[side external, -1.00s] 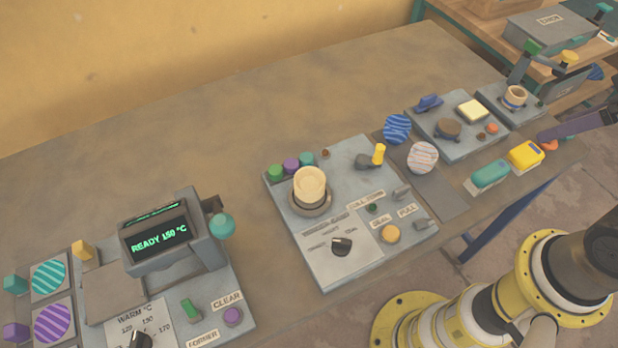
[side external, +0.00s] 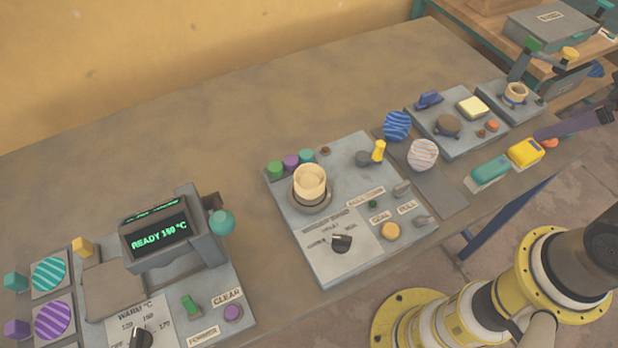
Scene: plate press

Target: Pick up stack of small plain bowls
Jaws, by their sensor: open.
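A cream, round, hollow piece (side external: 310,182) stands upright in a dark ring on the middle grey panel; it looks like stacked bowls, but I cannot count the layers. A smaller tan cup-shaped piece (side external: 516,91) sits on the small grey unit at the far right. I cannot tell for certain which of the two is the stack of small plain bowls.
A press with a lit display (side external: 160,235) reading READY stands at the left. Striped discs (side external: 423,154), a teal block (side external: 490,172) and a yellow block (side external: 525,152) lie toward the right. A dark purple bar (side external: 572,123) is at the right edge. The table's back (side external: 230,110) is clear.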

